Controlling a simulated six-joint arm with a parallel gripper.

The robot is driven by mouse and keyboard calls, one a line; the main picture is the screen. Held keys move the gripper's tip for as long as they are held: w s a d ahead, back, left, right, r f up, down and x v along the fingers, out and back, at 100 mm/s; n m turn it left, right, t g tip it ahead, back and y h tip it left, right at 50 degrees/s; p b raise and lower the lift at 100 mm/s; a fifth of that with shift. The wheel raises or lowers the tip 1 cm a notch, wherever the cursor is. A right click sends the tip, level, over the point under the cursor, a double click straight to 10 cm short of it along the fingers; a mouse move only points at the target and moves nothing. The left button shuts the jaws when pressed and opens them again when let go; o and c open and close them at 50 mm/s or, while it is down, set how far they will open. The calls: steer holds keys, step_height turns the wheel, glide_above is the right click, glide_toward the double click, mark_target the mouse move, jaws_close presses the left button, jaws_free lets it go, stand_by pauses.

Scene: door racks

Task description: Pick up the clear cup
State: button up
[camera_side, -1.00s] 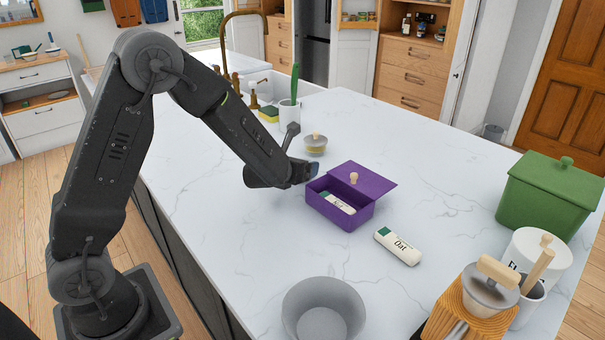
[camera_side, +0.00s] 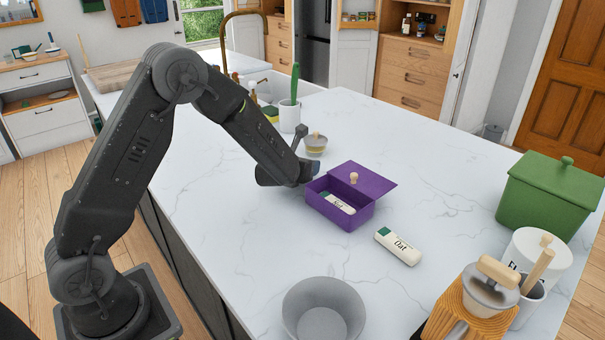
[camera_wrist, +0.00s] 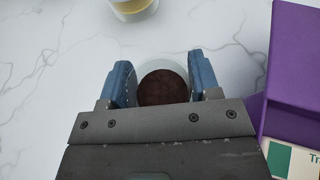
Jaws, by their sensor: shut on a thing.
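A clear, pale-rimmed cup with dark brown contents (camera_wrist: 163,88) sits between the blue fingers of my gripper (camera_wrist: 162,70) in the wrist view. The fingers are shut on its two sides. In the side view my gripper (camera_side: 312,169) is low over the counter, just left of the purple box (camera_side: 350,212), and the cup is hidden behind it. I cannot tell whether the cup still touches the counter.
The purple box is open and holds a small labelled pack (camera_side: 339,203). An Oat pack (camera_side: 398,246) lies in front of it. A grey bowl (camera_side: 323,312) stands at the front; the counter left of it is clear.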

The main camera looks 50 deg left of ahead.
steer(key=c, duration=0.3)
